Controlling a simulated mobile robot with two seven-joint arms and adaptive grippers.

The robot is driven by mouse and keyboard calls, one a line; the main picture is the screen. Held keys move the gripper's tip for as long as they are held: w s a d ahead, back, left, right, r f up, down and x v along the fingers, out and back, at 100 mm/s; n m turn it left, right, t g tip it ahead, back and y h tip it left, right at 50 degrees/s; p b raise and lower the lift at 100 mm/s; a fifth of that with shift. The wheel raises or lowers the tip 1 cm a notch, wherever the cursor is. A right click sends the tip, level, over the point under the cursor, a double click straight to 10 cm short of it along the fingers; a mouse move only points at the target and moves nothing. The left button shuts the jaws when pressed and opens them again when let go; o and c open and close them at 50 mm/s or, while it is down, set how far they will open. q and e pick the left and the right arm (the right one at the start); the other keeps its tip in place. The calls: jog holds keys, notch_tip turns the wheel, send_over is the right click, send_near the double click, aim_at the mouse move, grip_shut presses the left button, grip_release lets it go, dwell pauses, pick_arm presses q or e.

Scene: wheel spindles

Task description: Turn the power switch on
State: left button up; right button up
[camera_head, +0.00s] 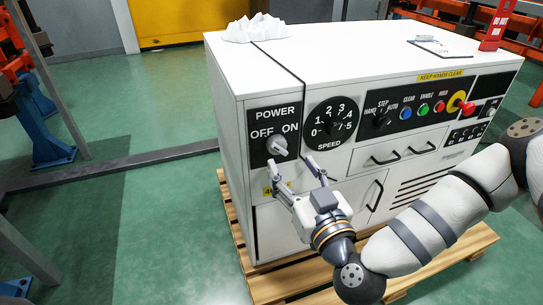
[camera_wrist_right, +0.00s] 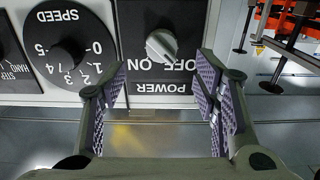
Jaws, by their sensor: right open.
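The power switch (camera_head: 277,145) is a light grey round knob on a black plate marked POWER, OFF and ON, at the left of the machine's front panel. In the right wrist view the knob (camera_wrist_right: 161,46) appears upside down, its raised ridge aslant; which end is the pointer I cannot tell. My right gripper (camera_head: 293,165) is open and empty, just in front of and slightly below the knob. In the right wrist view its fingers (camera_wrist_right: 161,72) stand apart, one to each side of the knob, with no visible contact. My left gripper is not in view.
A black speed dial (camera_head: 330,124) is close to the right of the switch. Further right are coloured buttons (camera_head: 423,109) and a red emergency knob (camera_head: 467,107). The white machine (camera_head: 350,55) stands on a wooden pallet (camera_head: 275,287).

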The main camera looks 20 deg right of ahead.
aim_at(281, 151)
jog(key=w, duration=0.2)
jog(key=w+b, duration=0.1)
jog(key=w, duration=0.2)
jog(key=shift+w+a+f, duration=0.1)
jog(key=shift+w+f, duration=0.1)
jog(key=shift+w, duration=0.1)
jog(key=shift+w+a+r, duration=0.1)
jog(key=shift+w, duration=0.5)
jog(key=c, duration=1.2)
